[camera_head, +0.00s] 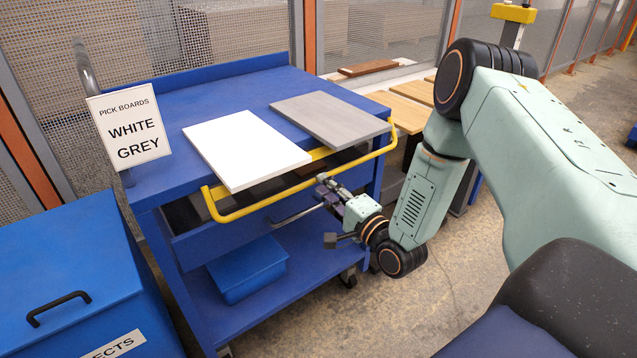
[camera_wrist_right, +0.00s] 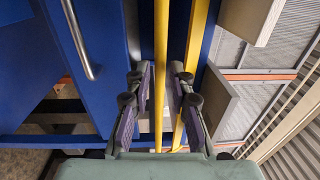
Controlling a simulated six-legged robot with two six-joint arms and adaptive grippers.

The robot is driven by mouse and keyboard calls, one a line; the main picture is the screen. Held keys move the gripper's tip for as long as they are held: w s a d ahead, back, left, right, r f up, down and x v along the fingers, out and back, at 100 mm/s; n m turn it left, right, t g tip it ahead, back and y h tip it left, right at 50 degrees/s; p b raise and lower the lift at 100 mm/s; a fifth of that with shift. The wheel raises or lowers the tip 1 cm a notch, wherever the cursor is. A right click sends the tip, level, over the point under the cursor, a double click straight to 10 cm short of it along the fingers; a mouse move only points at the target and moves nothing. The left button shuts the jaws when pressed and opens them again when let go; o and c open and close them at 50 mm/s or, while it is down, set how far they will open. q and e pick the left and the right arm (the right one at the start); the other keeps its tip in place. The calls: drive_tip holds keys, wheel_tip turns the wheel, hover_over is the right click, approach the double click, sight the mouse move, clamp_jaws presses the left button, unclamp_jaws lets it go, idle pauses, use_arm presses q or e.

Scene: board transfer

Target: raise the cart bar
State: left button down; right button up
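The yellow cart bar (camera_head: 285,195) runs along the front of the blue cart (camera_head: 215,95), below its top edge. My right gripper (camera_head: 323,184) is just in front of and below the bar, right of its middle. In the right wrist view the gripper (camera_wrist_right: 160,98) is open, with its two fingers apart. The bar (camera_wrist_right: 161,45) runs lengthwise through the gap between them. I cannot tell how deep it sits between the pads. A second yellow strip (camera_wrist_right: 198,40) passes behind the right finger. My left gripper is not in view.
A white board (camera_head: 245,148) and a grey board (camera_head: 330,118) lie on the cart top. A sign (camera_head: 130,128) stands at its left corner. A metal handle (camera_head: 298,214) is below the bar. A blue box (camera_head: 247,270) sits on the lower shelf. A blue bin (camera_head: 75,260) stands left.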

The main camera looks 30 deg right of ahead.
drive_tip(key=shift+w+a+r+b, duration=0.1)
drive_tip(key=shift+w+b, duration=0.3)
drive_tip(key=shift+w, duration=1.4)
clamp_jaws()
